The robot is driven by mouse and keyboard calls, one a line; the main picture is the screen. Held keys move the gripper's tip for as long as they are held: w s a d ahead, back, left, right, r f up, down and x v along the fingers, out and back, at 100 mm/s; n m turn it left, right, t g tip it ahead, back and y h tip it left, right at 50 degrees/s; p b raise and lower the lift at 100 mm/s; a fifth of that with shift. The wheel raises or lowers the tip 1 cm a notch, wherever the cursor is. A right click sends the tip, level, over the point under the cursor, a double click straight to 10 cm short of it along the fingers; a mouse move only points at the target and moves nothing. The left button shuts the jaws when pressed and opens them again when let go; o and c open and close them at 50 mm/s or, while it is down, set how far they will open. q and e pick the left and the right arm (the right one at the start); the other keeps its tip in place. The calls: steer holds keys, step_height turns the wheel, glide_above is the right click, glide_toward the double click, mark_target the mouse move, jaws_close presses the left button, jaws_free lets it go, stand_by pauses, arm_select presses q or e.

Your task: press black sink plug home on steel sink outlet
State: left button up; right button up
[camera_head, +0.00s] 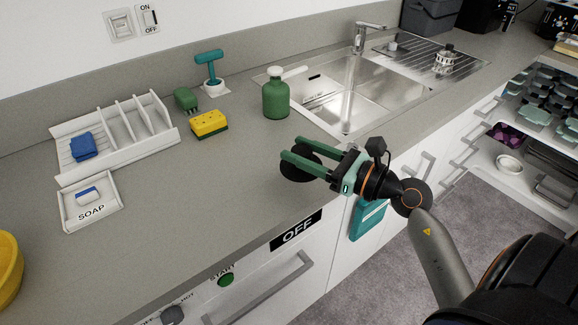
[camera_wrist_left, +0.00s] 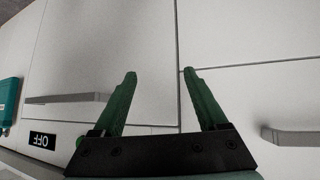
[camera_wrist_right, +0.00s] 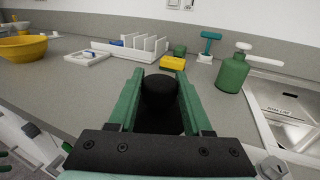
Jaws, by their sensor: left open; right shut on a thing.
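My right gripper (camera_head: 291,148) is shut on the black sink plug (camera_head: 299,168) over the counter, near its front edge and left of the sink. In the right wrist view the plug (camera_wrist_right: 159,90) sits between the green fingers as a dark round knob, with its lower part partly hidden. The steel sink (camera_head: 347,92) is beyond the gripper, its basin empty of large things. I cannot clearly make out the outlet in it. My left gripper (camera_wrist_left: 160,75) is open and empty in front of white cabinet fronts; it does not show in the head view.
A green bottle (camera_head: 276,97) stands at the sink's left rim. A yellow sponge (camera_head: 209,123), a teal-handled tool (camera_head: 210,68), a white rack (camera_head: 118,135) and a soap tray (camera_head: 90,203) are farther left. Small steel items (camera_head: 444,60) stand on the drainer. The counter's middle is clear.

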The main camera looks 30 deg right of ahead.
arm_select(q)
steer(key=shift+m+h, duration=0.3)
steer(key=shift+h, duration=0.1)
steer(key=f+b, duration=0.1)
steer(key=w+d+f+b, duration=0.1)
steer(key=b, duration=0.1)
steer(key=w+d+f+b, duration=0.1)
steer(key=f+b, duration=0.1)
steer(key=shift+d+f, duration=0.1)
steer(key=shift+d, duration=0.1)
arm_select(e)
steer(key=w+d+r+m+h, duration=0.1)
steer(key=d+r+m+h, duration=0.1)
steer(key=d, duration=0.6)
steer(key=w+d+r+m+t+h, duration=0.1)
steer(key=d+r+h, duration=0.2)
steer(key=d, duration=0.5)
steer(key=shift+w+r+m+t+h, duration=0.15)
steer(key=shift+r+m+t+h, duration=0.15)
steer(key=shift+m+h, duration=0.1)
